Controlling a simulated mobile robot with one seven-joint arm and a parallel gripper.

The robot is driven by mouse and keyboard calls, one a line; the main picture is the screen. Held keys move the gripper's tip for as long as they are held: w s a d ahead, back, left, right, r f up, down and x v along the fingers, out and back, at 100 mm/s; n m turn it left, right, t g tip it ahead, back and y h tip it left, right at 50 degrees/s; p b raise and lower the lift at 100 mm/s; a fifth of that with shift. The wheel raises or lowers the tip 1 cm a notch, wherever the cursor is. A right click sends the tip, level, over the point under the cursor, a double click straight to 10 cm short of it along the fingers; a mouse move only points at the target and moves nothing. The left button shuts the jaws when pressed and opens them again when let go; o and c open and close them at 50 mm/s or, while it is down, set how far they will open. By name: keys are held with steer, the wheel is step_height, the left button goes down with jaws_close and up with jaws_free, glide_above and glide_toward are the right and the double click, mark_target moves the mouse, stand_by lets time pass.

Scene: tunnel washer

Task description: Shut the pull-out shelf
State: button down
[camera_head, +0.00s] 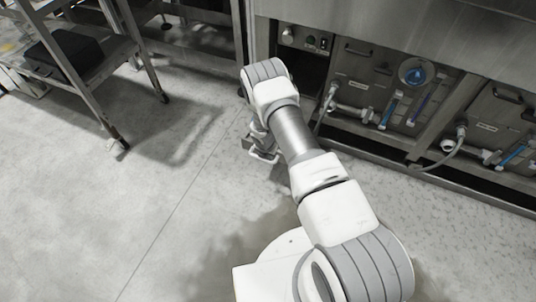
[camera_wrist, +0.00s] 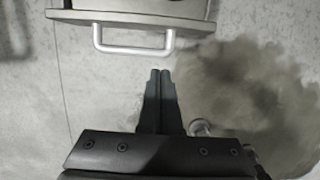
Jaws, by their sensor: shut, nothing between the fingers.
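The pull-out shelf (camera_wrist: 180,20) shows at the top of the wrist view as a grey front edge with a pale U-shaped handle (camera_wrist: 133,51). My gripper (camera_wrist: 161,73) is shut and empty. In the wrist view its fingertips point toward the handle and sit just below its right end, with a small gap in the picture. Whether they touch in depth I cannot tell. The arm hides the fingertips in the head view.
The washer's steel front (camera_head: 375,90) with hoses and blue-marked tubes stands to the right of the arm. A wheeled metal rack (camera_head: 85,85) with a dark case (camera_head: 65,52) stands at upper left. The concrete floor (camera_head: 110,215) at left is clear.

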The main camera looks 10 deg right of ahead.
steer(key=w+d+f+b, duration=0.1)
steer(key=w+d+f, duration=0.1)
steer(key=w+f, duration=0.1)
steer(key=shift+b, duration=0.35)
steer(key=shift+w+d+r, duration=0.15)
steer(key=shift+w+d, duration=0.2)
steer(key=shift+d, duration=0.05)
steer(key=shift+w+d, duration=0.1)
steer(key=shift+w, duration=0.05)
